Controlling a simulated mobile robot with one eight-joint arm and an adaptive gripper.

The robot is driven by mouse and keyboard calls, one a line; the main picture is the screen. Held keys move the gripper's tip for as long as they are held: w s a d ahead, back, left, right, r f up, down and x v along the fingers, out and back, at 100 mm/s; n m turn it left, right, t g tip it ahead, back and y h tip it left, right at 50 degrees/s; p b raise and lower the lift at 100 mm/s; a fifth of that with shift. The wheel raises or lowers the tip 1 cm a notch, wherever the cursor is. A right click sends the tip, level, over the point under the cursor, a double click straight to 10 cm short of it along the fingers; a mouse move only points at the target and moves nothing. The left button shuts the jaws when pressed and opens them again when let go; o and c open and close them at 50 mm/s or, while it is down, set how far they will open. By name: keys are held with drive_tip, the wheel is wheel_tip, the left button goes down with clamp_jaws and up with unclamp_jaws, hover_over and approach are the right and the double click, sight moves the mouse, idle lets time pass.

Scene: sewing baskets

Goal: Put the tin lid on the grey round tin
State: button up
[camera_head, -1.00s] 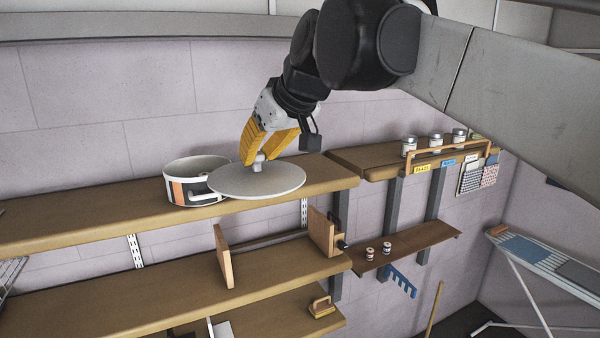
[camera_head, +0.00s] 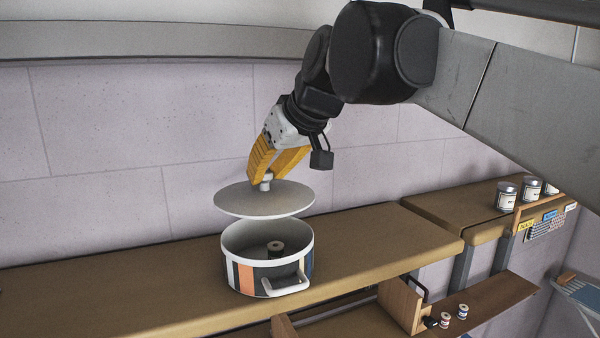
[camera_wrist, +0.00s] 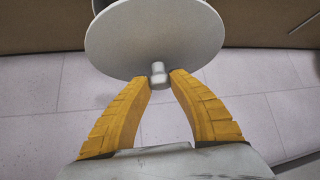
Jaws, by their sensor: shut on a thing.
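The tin lid (camera_head: 264,201) is a pale grey disc with a small knob on top. My gripper (camera_head: 266,179) is shut on that knob and holds the lid level above the tin. In the wrist view the lid (camera_wrist: 155,35) fills the top middle, with its knob between the yellow fingertips (camera_wrist: 160,76). The round tin (camera_head: 243,278) stands upright and open on the upper shelf, with a white rim, coloured stripes and a handle at its front. The lid is apart from the rim, roughly over the opening.
The wooden upper shelf (camera_head: 130,285) is clear on the left of the tin. Several jars (camera_head: 507,196) stand on another shelf at the right. Small spools (camera_head: 446,320) stand on a lower shelf. A wall (camera_head: 110,150) rises behind.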

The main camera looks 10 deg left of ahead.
drive_tip(key=shift+s+d+f, duration=0.15)
drive_tip(key=shift+f+b, duration=0.25)
drive_tip(key=shift+b, duration=0.1)
wheel_tip(320, 180, down, 6)
drive_tip(key=b, duration=0.4)
drive_tip(key=shift+r, duration=0.25)
drive_tip(key=shift+f, duration=0.65)
clamp_jaws()
drive_tip(key=o, duration=1)
unclamp_jaws()
